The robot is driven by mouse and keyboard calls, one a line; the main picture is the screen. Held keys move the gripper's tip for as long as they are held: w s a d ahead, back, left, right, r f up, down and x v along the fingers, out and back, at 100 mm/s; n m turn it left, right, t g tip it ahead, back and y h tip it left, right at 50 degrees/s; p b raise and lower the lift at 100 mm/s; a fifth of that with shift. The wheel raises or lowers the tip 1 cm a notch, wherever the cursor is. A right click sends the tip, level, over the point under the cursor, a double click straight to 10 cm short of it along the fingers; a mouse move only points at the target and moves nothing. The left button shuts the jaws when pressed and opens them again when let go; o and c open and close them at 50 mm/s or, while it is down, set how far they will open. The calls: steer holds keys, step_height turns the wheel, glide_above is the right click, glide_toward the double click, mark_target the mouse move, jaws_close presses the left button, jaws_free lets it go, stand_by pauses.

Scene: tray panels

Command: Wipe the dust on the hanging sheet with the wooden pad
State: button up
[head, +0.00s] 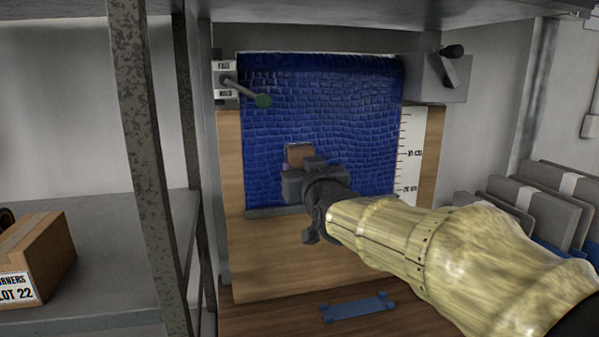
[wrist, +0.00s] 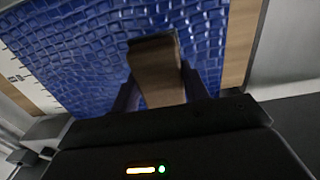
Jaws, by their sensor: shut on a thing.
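The hanging sheet (head: 320,100) is blue with a scale-like texture and hangs in front of a wooden board; it also fills much of the wrist view (wrist: 80,50). My gripper (head: 296,172) is at the lower middle of the sheet. It is shut on the wooden pad (head: 299,154), a small brown block that also shows between the fingers in the wrist view (wrist: 157,72). The pad is close to the sheet; I cannot tell if it touches. I cannot make out dust on the sheet. My arm hides the sheet's lower right part.
A lever with a green knob (head: 263,101) juts out at the sheet's upper left. A grey bracket with a black knob (head: 453,52) is at the upper right. A metal post (head: 145,130) and a cardboard box (head: 38,255) stand left. Grey panels (head: 535,208) stand right.

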steer(key=shift+s, duration=0.1)
steer(key=shift+b+v, duration=0.5)
steer(key=shift+v, duration=0.95)
